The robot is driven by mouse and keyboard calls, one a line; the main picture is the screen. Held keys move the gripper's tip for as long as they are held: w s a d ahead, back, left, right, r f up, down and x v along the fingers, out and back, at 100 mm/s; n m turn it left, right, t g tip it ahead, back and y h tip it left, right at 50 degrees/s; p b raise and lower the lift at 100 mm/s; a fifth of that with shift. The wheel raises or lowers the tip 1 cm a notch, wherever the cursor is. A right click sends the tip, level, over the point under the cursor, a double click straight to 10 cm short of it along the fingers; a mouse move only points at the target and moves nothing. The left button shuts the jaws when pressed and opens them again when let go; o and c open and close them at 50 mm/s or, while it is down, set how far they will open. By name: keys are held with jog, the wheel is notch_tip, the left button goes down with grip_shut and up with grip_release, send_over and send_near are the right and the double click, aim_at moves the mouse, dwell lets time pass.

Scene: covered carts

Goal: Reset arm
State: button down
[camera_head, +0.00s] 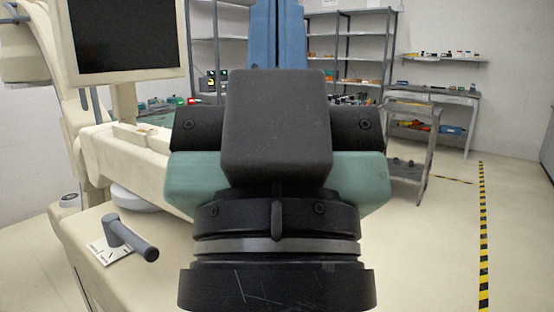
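My arm's end fills the middle of the head view, close to the camera. My gripper (276,125) appears as a black block with black side pieces and teal parts to its left and right. Stacked black and grey rings lie below it at the bottom of the picture. I cannot make out the fingertips, so I cannot tell whether the gripper is open or shut. No held object is visible. The arm's end hides the middle of the room behind it.
A cream machine with a dark screen (125,35) and a grey lever (130,237) stands close on the left. A grey cart (408,140) is behind on the right, with shelves (345,50) and a desk (445,97) at the back. Floor with a striped line (483,230) is clear at right.

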notch_tip(320, 180, up, 25)
jog(key=p, duration=2.2)
jog(key=shift+p, duration=0.4)
jog(key=shift+r, duration=0.1)
